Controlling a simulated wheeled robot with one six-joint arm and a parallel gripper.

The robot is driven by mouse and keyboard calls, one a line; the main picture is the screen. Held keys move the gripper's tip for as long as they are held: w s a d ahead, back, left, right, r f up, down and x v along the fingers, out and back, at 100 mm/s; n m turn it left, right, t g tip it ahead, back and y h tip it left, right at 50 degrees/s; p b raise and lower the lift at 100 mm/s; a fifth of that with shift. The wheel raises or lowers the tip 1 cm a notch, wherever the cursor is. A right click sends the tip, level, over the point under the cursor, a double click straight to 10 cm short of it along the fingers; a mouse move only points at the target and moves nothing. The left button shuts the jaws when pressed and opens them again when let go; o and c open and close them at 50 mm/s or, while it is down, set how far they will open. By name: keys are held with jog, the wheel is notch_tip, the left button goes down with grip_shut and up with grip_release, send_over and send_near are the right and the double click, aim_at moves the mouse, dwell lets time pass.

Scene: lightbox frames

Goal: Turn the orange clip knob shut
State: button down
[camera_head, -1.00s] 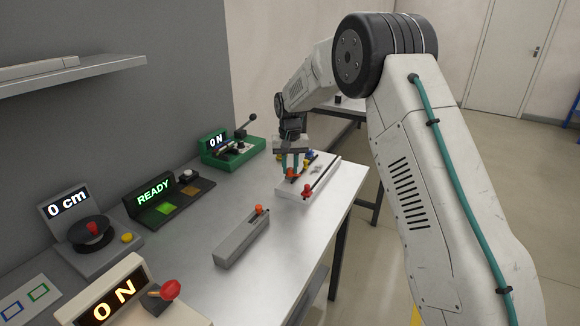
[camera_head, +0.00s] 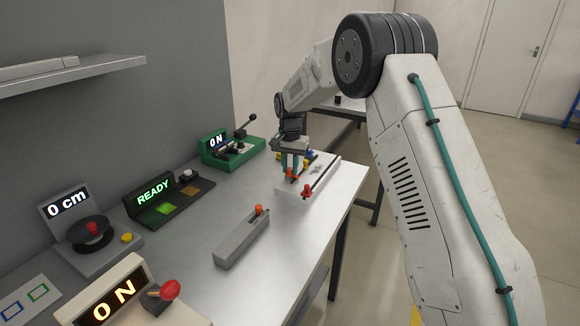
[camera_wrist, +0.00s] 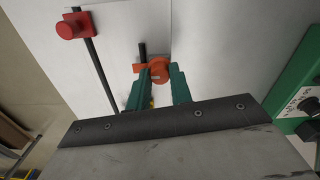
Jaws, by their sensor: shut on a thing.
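The orange clip knob (camera_wrist: 158,70) shows in the wrist view between the tips of my gripper (camera_wrist: 160,76). The teal fingers are closed on it from both sides. An orange arm sticks out to the left of the knob, beside a short dark rod. In the head view my gripper (camera_head: 293,165) points down over the white board (camera_head: 291,194) near the table's far right end. The orange knob (camera_head: 292,175) shows there at the fingertips. The fingers hide part of the knob and what lies under it.
A red knob (camera_head: 307,190) on a dark rod stands close by on the same board. Yellow and blue parts sit just behind my gripper. A green lever box (camera_head: 232,150) showing ON stands to the left. A grey slider box (camera_head: 242,238) lies in front on the table.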

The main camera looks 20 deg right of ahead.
aim_at(290, 169)
jog(key=c, duration=1.3)
grip_release()
jog(key=shift+o, duration=0.2)
jog(key=shift+r, duration=0.1)
notch_tip(290, 169, up, 8)
jog(key=shift+f, duration=0.15)
jog(key=s+f, duration=0.1)
jog(key=s+f+n+g, duration=0.1)
jog(key=s, duration=0.1)
jog(key=shift+d+f+n, duration=0.1)
jog(key=shift+f+n, duration=0.1)
jog(key=shift+n, duration=0.1)
jog(key=s+d+r+n, duration=0.1)
jog(key=s+r, duration=0.3)
jog(key=s, duration=1.2)
jog(key=s+d+r+n+t, duration=0.1)
jog(key=s+r, duration=0.3)
jog(key=s, duration=1.2)
jog(key=s+r+n+t, duration=0.1)
jog(key=s+r+n, duration=0.2)
jog(key=s, duration=1.3)
jog(key=shift+d+r, duration=0.4)
jog(key=shift+r, duration=0.1)
